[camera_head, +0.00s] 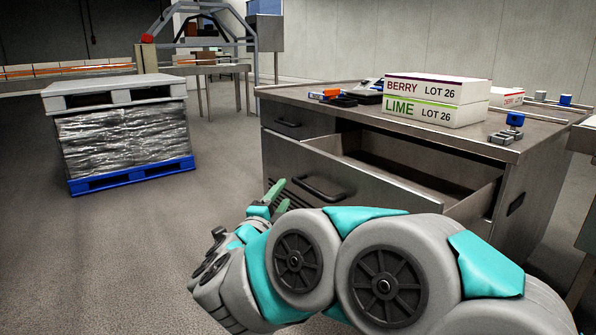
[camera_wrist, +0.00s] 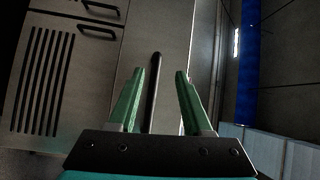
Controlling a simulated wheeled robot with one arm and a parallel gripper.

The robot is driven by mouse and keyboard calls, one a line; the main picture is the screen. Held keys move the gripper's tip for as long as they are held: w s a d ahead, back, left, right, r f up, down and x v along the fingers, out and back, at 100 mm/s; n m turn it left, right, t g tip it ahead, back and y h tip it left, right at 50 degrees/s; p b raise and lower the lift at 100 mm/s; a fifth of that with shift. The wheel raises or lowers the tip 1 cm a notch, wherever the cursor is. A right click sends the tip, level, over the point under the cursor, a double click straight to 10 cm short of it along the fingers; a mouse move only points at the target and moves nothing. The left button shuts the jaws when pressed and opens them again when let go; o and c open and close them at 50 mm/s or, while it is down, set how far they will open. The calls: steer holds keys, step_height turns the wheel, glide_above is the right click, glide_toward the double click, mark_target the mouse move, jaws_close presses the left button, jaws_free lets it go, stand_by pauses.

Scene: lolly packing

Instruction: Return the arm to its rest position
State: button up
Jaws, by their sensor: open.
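My arm (camera_head: 385,275) reaches across the lower part of the head view, in grey and teal. My gripper (camera_head: 277,196) is at its far left end, in front of the metal workbench's lower left side. Its green fingers also show in the wrist view (camera_wrist: 160,85), spread apart. A dark bar, which looks like a handle (camera_wrist: 153,95), shows between them beyond the tips; nothing is seen clamped. I cannot tell the exact gap to the bench front.
The workbench (camera_head: 290,95) has an open, seemingly empty drawer (camera_head: 400,170) jutting toward my arm, its handle (camera_head: 320,190) near my gripper. BERRY (camera_head: 435,90) and LIME (camera_head: 433,111) boxes are stacked on top. A wrapped pallet (camera_head: 125,140) stands left; the floor between is clear.

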steer(key=s+a+f+n+g+y+p, duration=0.2)
steer(key=s+a+n+g+y+p, duration=0.2)
steer(key=s+n+g+y, duration=0.8)
steer(key=s+d+f+n+g+h+p, duration=0.2)
steer(key=s+d+f+n+g+h, duration=0.1)
steer(key=s+d, duration=0.8)
steer(key=s+d+f+n+g+h+p, duration=0.2)
steer(key=s+d+f, duration=0.4)
steer(key=s+d, duration=0.6)
steer(key=s+n+g+h, duration=0.1)
steer(key=s+n+g, duration=0.1)
steer(key=s, duration=0.5)
steer(key=shift+n+g+h, duration=0.3)
steer(key=shift+n+g, duration=0.1)
